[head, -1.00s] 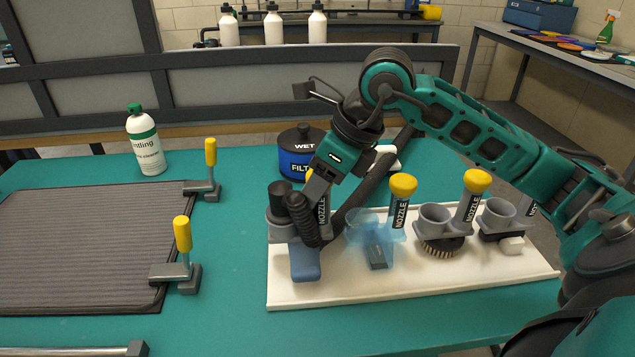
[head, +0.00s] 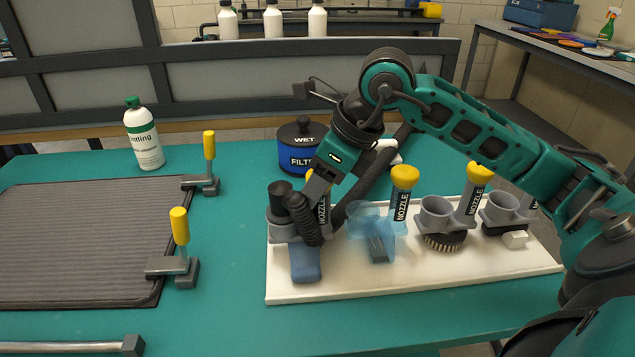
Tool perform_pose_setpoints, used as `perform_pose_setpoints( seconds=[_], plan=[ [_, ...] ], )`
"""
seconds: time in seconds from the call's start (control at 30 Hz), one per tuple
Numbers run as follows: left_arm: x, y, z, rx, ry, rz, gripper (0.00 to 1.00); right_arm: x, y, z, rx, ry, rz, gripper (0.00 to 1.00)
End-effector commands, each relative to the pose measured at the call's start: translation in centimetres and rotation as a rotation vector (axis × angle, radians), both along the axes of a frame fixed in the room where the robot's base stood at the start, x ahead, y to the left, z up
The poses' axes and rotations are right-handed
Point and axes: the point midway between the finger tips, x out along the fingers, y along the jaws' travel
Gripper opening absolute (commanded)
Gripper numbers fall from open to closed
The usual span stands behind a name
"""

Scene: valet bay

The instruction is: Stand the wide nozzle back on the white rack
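The white rack (head: 330,292) lies on the teal table under my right arm. At its left end, a blue-grey flat nozzle foot (head: 305,264) hangs below a grey cup (head: 282,228) and a black ribbed piece (head: 303,217). I cannot tell whether this is the wide nozzle. My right gripper (head: 319,188) points down just above the ribbed piece, in front of a yellow-capped post labelled NOZZLE. Its fingertips are hard to make out, so its grip is unclear. My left gripper is not seen.
Further right on the rack are a round brush (head: 445,240) and a white-ended tool (head: 514,239). A white bottle (head: 145,137), a ribbed dark mat (head: 80,240) and yellow-handled clamps (head: 180,228) are left.

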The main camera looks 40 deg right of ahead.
Motion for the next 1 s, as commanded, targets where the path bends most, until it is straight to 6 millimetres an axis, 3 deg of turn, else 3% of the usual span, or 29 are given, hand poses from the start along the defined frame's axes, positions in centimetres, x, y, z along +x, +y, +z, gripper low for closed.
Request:
perform_pose_setpoints(
  seconds=[0.43, 0.47, 0.73, 0.9, 1.0],
  plan=[
    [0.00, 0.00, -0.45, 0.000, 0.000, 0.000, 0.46, 0.03, 0.01, -0.20, 0.001, -0.003, -0.001, 0.05],
    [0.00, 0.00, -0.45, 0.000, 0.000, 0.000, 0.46, 0.03, 0.02, -0.19, 0.001, -0.003, -0.001, 0.49],
    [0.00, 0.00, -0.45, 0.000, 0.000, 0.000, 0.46, 0.01, 0.03, -0.25, 0.001, -0.001, 0.000, 0.75],
    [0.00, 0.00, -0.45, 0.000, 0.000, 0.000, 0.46, 0.00, 0.02, -0.28, 0.000, 0.000, 0.000, 0.76],
    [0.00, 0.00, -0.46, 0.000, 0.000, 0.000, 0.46, -0.03, 0.03, -0.36, 0.000, 0.002, 0.001, 0.84]
  ],
)
